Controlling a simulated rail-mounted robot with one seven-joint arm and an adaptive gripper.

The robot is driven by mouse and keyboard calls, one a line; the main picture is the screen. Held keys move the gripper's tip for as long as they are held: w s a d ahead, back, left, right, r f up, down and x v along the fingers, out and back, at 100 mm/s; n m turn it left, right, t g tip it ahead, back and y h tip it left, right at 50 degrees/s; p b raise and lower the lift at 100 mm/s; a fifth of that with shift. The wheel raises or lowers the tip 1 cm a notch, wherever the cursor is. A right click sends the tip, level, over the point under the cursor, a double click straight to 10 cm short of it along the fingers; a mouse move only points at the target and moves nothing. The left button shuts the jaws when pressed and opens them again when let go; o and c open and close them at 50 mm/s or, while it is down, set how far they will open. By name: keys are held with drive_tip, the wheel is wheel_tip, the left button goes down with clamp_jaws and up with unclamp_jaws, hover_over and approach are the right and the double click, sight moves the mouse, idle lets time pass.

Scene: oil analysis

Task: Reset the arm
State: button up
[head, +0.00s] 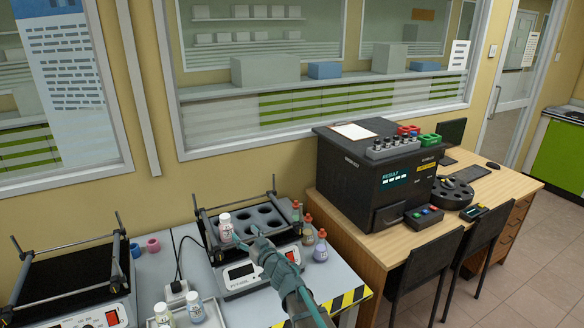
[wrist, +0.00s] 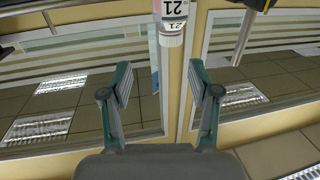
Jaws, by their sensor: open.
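My gripper (head: 257,236) is at the end of my arm, over the front of the right-hand shaker (head: 262,272). In the wrist view my gripper (wrist: 159,82) has its two fingers wide apart with nothing between them. A white bottle with a pink-edged label (head: 225,228) stands at the left of the shaker's black holder, left of my gripper. A white bottle marked 21 (wrist: 172,12) shows at the top of the wrist view, beyond the fingertips and apart from them.
Several small bottles with reddish caps (head: 320,246) stand right of the shaker. A second shaker (head: 75,280) is at left, with a white tray (head: 207,312) holding bottles nearby. A black analyser (head: 372,175) stands on the wooden desk at right, with chairs (head: 425,270) in front.

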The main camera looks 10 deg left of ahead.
drive_tip(key=w+d+f+m+t+h, duration=0.1)
drive_tip(key=w+d+f+m+h, duration=0.15)
drive_tip(key=d, duration=0.35)
drive_tip(key=w+d+f+m+t+h, duration=0.1)
drive_tip(key=d+f+m+h, duration=0.1)
drive_tip(key=d+h, duration=0.3)
drive_tip(key=s+d+f+m+g+h, duration=0.1)
drive_tip(key=s+d+f+g+h, duration=0.15)
drive_tip(key=d+f, duration=0.4)
drive_tip(key=s+d+f+m+g+h, duration=0.2)
drive_tip(key=s+d+f, duration=0.1)
drive_tip(key=d, duration=0.7)
drive_tip(key=s+d+f+m+g+h, duration=0.15)
drive_tip(key=d+f, duration=0.25)
drive_tip(key=d, duration=0.4)
drive_tip(key=s+d+f+g, duration=0.3)
drive_tip(key=s+f+g, duration=0.15)
drive_tip(key=s, duration=0.65)
drive_tip(key=s+d+f+g, duration=0.3)
drive_tip(key=s+f+g, duration=0.15)
drive_tip(key=s, duration=0.55)
drive_tip(key=s+f+g, duration=0.3)
drive_tip(key=s+f, duration=0.6)
drive_tip(key=s, duration=0.5)
drive_tip(key=s+f+g, duration=0.3)
drive_tip(key=s+f, duration=0.6)
drive_tip(key=s, duration=0.6)
drive_tip(key=shift+s+g+y, duration=0.2)
drive_tip(key=shift+g+y, duration=0.2)
drive_tip(key=shift+y, duration=0.05)
